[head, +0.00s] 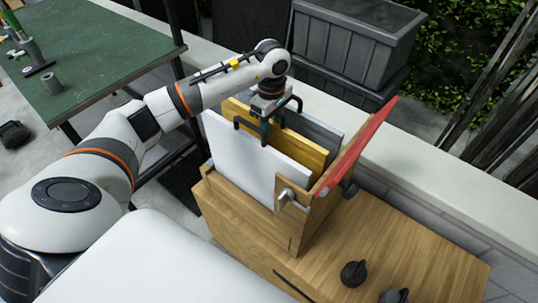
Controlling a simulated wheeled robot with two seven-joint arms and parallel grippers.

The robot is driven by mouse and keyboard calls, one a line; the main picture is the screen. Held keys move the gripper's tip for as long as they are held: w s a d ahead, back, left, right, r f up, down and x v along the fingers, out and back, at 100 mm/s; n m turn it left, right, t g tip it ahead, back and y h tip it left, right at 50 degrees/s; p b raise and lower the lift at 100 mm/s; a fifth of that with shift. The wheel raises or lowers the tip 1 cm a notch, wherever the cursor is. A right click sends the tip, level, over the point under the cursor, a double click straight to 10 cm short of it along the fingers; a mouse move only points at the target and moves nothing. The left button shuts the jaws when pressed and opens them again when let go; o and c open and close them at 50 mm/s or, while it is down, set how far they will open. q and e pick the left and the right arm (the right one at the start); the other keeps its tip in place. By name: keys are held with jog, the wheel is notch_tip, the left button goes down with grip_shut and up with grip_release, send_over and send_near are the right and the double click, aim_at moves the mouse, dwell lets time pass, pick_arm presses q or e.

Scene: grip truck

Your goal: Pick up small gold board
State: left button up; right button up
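A gold board (304,150) stands on edge in a wooden holder (240,196), between a white board (248,158) in front and a grey board (318,133) behind. Its left top corner also shows to the left of my gripper. My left gripper (278,122) is over the tops of the boards, pointing down at the gold board. Its dark fingers look apart, and I see nothing clearly clamped between them. Dark bracket shapes near the fingers make the contact hard to judge. The gold board's lower part is hidden by the white board. My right gripper is not in view.
A red panel (356,146) leans at the holder's right side. Dark round objects (354,273) lie on the wooden cabinet top (400,235). A green table (95,55) is at the upper left.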

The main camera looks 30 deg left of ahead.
pick_arm(q)
jog(key=shift+c, duration=0.3)
grip_shut()
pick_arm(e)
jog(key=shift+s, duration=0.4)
pick_arm(q)
jog(key=shift+r, duration=0.25)
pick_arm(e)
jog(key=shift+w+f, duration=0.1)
pick_arm(q)
jog(key=shift+w+r, duration=0.1)
jog(key=shift+r, duration=0.2)
notch_tip(320, 180, up, 10)
jog(key=shift+r+b, duration=0.15)
jog(key=shift+b, duration=0.45)
notch_tip(320, 180, up, 17)
jog(key=p, duration=0.3)
jog(key=shift+p, duration=0.35)
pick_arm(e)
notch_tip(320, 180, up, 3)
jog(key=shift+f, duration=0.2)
